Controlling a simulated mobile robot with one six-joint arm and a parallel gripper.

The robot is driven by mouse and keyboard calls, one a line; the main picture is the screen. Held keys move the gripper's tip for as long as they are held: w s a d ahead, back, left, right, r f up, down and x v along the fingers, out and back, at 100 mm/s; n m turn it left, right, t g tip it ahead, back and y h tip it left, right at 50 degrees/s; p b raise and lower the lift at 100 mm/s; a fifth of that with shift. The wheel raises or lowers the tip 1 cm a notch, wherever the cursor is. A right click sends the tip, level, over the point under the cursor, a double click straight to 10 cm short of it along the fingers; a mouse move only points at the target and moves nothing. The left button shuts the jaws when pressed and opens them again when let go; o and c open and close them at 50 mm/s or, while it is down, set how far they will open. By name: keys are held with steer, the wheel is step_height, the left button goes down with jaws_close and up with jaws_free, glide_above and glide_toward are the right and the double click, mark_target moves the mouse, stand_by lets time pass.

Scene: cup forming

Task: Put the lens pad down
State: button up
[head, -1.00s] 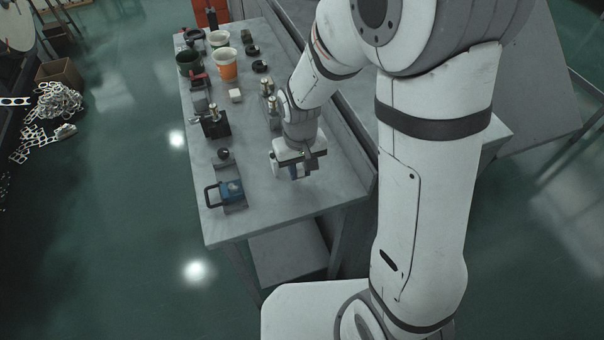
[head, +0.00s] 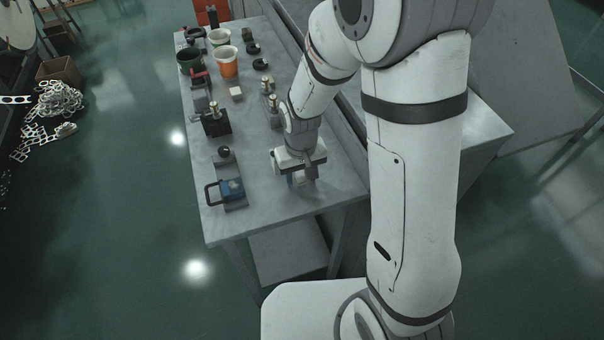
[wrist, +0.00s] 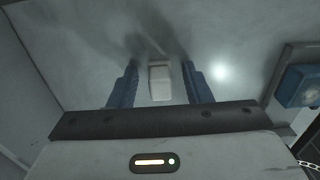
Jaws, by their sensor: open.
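A small white block (wrist: 159,85), seemingly the lens pad, shows between the two blue fingers in the wrist view. My gripper (wrist: 161,70) is open, with a gap on each side of the block. The block appears to be on the grey tabletop, though its underside is hidden. In the head view my gripper (head: 301,181) points down low over the near right part of the workbench (head: 270,212). The block cannot be made out clearly there.
A blue device with a black handle (head: 231,190) is left of my gripper, and also shows in the wrist view (wrist: 300,86).

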mark_target(301, 174)
steer(key=shift+r, duration=0.1)
step_height(301, 174, up, 12)
steer(key=s+d+r+m+t, duration=0.3)
steer(key=s+d+r, duration=0.5)
steer(key=s+d, duration=0.4)
steer(key=shift+d, duration=0.25)
steer(key=shift+o, duration=0.6)
steer(key=shift+w+a, duration=0.1)
stand_by(0.6)
